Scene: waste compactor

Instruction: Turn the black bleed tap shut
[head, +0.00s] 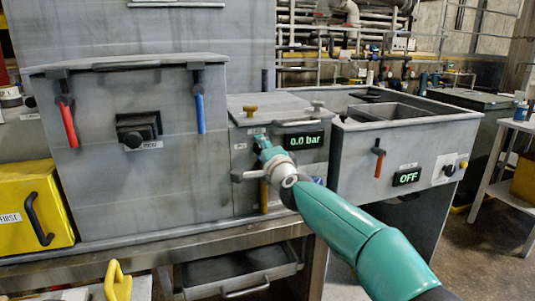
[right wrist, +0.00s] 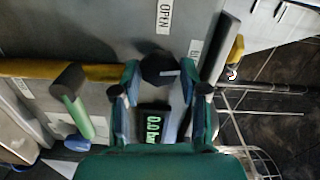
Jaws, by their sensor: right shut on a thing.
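The black bleed tap (right wrist: 158,68) shows as a dark knob between my right gripper's fingertips in the right wrist view. My right gripper (right wrist: 160,78) is shut on it, with a finger on each side. An OPEN label (right wrist: 164,16) is on the grey panel beyond the tap. In the head view my right gripper (head: 264,148) is at the front of the middle grey unit, left of the pressure display (head: 305,141), which reads 0.0 bar. There the gripper hides the tap. My left gripper is not in view.
A grey cabinet with a red lever (head: 68,122), black knob (head: 137,130) and blue lever (head: 200,112) stands left. An orange lever (head: 379,161) and an OFF display (head: 407,177) are right. A yellow box (head: 32,215) is far left; a drawer (head: 240,275) sits below.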

